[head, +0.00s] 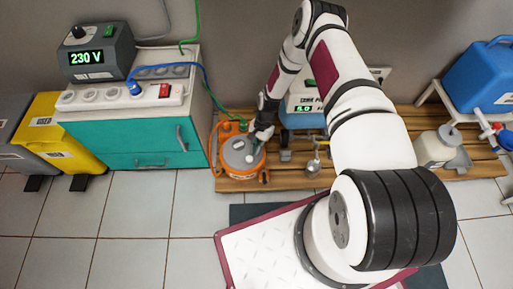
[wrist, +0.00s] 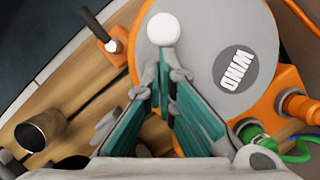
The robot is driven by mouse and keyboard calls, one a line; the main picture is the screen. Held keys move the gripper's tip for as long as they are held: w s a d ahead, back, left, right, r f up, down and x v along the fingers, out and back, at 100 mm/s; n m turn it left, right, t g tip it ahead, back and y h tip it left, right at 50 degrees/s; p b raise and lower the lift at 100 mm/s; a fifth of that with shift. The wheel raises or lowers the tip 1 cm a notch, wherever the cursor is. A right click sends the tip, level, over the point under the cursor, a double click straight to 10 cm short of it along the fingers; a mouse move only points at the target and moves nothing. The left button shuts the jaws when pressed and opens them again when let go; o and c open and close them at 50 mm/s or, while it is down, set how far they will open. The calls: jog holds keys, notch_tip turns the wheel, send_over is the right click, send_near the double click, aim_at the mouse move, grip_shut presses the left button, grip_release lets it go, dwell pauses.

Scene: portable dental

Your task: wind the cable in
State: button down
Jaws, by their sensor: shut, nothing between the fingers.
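The cable reel (head: 236,158) stands on the wooden slatted platform, with a grey disc and an orange frame. In the wrist view its grey disc (wrist: 205,65) carries a round label reading WIND. A white round knob (wrist: 163,29) sits near the disc's edge. My gripper (wrist: 165,72) is over the disc with its teal fingers together and nothing between them. The tips point at the knob and lie just below it in the picture; I cannot tell whether they touch. In the head view my gripper (head: 262,133) is at the reel's upper right. A green plug (wrist: 255,135) sits beside the orange frame.
A teal cabinet (head: 135,143) with a power strip (head: 118,97) stands left of the reel, and a blue cable (head: 190,66) runs from it. A blue device (head: 303,115) stands to the right. A metal cup (wrist: 40,130) is near the gripper.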

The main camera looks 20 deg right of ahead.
jog(key=shift+s+a+m, duration=0.15)
jog(key=shift+s+m, duration=0.1)
jog(key=shift+m, duration=0.25)
jog(key=shift+s+a+m+t+p, duration=0.25)
jog(key=shift+a+m+t+p, duration=0.1)
jog(key=shift+m, duration=0.4)
jog(key=shift+s+a+m+t+p, duration=0.25)
jog(key=shift+a+m+p, duration=0.1)
jog(key=shift+m, duration=0.4)
jog(key=shift+s+a, duration=0.1)
jog(key=shift+a, duration=0.15)
jog(key=shift+d, duration=0.45)
jog(key=d, duration=0.2)
jog(key=shift+w+d+r+b, duration=0.2)
jog(key=shift+w+d+b, duration=0.15)
jog(key=s+p+v, duration=0.1)
jog(key=p+v, duration=0.2)
jog(key=v, duration=0.7)
jog(key=shift+w+d+p, duration=0.3)
jog(key=shift+w+p, duration=0.05)
